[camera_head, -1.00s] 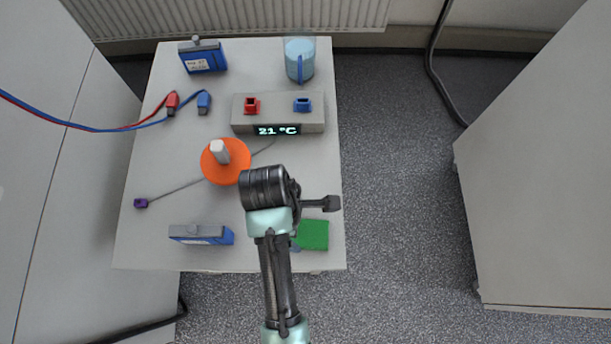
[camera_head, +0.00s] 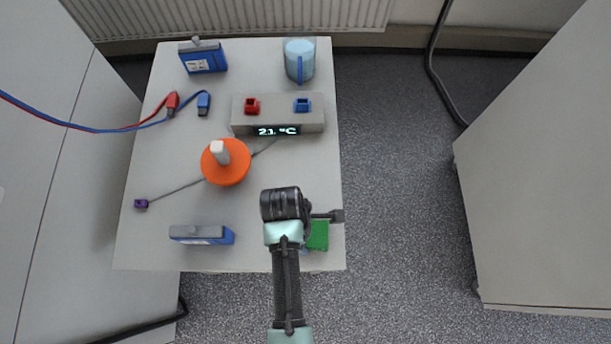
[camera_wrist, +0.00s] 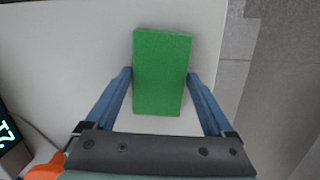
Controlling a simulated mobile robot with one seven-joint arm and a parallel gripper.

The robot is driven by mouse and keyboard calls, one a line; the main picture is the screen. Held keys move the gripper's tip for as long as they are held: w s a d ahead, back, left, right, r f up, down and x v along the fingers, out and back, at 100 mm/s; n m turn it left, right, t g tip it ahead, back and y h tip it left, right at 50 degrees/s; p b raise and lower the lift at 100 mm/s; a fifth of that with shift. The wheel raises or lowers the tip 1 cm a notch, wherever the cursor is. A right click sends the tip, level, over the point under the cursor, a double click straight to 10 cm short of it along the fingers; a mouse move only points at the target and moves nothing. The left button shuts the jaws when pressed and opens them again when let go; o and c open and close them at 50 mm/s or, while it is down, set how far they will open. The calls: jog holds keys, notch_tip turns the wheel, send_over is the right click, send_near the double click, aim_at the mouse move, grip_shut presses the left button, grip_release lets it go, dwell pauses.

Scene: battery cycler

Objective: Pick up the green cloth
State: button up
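The green cloth (camera_head: 317,236) lies flat near the front right corner of the table, partly covered by my arm in the head view. In the wrist view the cloth (camera_wrist: 161,72) is a green rectangle lying between the lines of my two blue fingers. My gripper (camera_wrist: 160,76) is open, with one finger on each side of the cloth's near half and small gaps to it. I cannot tell how high the fingertips are above the table. In the head view the fingers are mostly hidden behind my wrist.
On the table (camera_head: 185,135) stand a blue battery (camera_head: 202,236) at front left, an orange disc with a white post (camera_head: 226,168), a grey 21 °C cycler box (camera_head: 277,114), a blue mug (camera_head: 299,62) and another blue battery (camera_head: 203,57). The table's right edge is close to the cloth.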

jog(key=c, duration=0.8)
notch_tip(320, 180, up, 10)
